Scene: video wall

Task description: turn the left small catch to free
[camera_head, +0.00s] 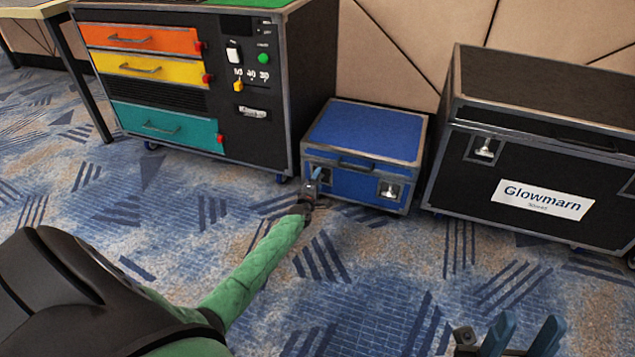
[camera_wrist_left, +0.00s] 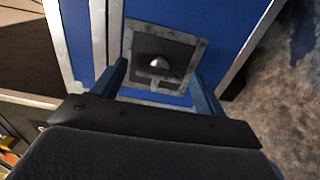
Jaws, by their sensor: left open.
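The blue case (camera_head: 366,130) stands on the carpet with a small catch on each side of its front. The left small catch is mostly hidden behind my left gripper (camera_head: 315,178) in the head view. In the left wrist view, a catch (camera_wrist_left: 157,64) with a metal knob sits in a recessed grey plate on the blue front. My left gripper (camera_wrist_left: 160,88) is open, one blue finger on each side of the catch plate. I cannot tell whether the fingers touch anything. The right small catch (camera_head: 389,190) is in clear view. My right gripper (camera_head: 523,338) is open and empty at the bottom right.
A black cabinet (camera_head: 265,125) with orange, yellow and teal drawers stands just left of the blue case. A large black case (camera_head: 545,150) labelled Glowmarn stands to the right. A beige wall (camera_head: 400,50) is behind. The patterned carpet (camera_head: 390,270) in front is clear.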

